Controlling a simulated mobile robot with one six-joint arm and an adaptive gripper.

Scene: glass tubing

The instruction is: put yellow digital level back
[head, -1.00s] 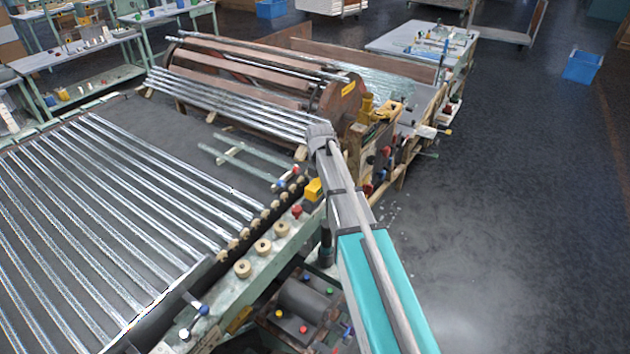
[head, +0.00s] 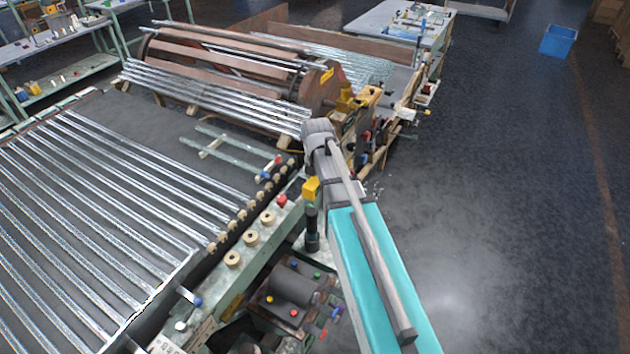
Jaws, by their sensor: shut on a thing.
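The yellow digital level (head: 311,188) shows as a small yellow block at the left edge of my grey arm links, above the green machine rail. It is held at the end of my arm. My gripper is shut on it, but the fingers are mostly hidden behind my arm, and so is part of the level. I cannot tell the exact height of the level above the rail.
Below and left is a green rail (head: 245,258) with wooden rollers and a red knob (head: 282,201). Glass tubes (head: 90,210) lie on the left bed. A drum machine (head: 230,75) stands behind. A blue bin (head: 558,40) is far right.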

